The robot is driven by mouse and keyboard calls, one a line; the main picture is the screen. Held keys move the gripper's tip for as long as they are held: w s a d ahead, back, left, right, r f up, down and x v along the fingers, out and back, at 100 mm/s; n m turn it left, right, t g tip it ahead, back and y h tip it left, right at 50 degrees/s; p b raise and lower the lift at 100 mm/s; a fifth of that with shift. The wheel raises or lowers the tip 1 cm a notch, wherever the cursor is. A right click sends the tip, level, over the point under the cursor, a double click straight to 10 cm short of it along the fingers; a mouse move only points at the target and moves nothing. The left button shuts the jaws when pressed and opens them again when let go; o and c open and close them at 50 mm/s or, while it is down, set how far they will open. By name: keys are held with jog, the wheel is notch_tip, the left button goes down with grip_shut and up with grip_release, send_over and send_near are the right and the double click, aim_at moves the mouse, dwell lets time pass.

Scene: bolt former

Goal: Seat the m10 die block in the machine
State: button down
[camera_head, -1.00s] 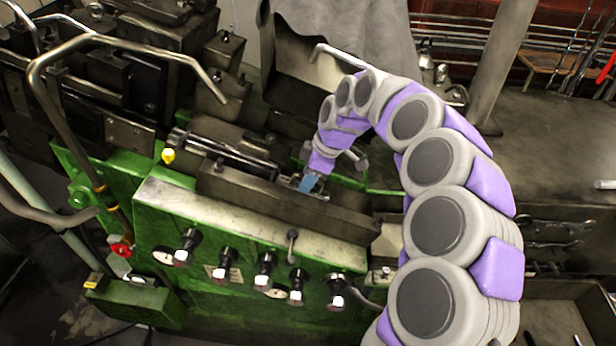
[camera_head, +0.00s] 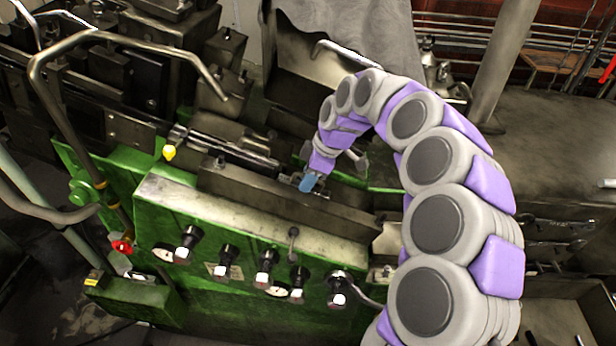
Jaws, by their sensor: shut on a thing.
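The green machine (camera_head: 230,285) fills the left and middle of the view. A long grey metal bar (camera_head: 250,196) runs along its top. My gripper (camera_head: 309,183) is at the end of my grey and purple arm, pointing down just behind this bar. A small light-blue part shows at the gripper's tip, and I cannot tell if it is a finger or the held piece. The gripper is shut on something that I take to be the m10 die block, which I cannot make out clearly. The bar and the gripper hide the space below the tip.
Several black knobs with silver ends (camera_head: 266,259) stick out of the machine's front. A bent metal handrail (camera_head: 130,38) rises at the left. A grey cloth (camera_head: 345,40) hangs behind. A dark workbench (camera_head: 560,140) with wrenches (camera_head: 560,224) below its edge stands at the right.

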jog(key=shift+c, duration=1.3)
grip_release()
jog(key=shift+f, duration=0.15)
jog(key=shift+s+d, duration=0.1)
jog(key=shift+a+v, duration=0.25)
jog(key=shift+v, duration=0.8)
jog(key=shift+p+v, duration=0.3)
jog(key=shift+v, duration=2.3)
jog(key=shift+f, duration=0.1)
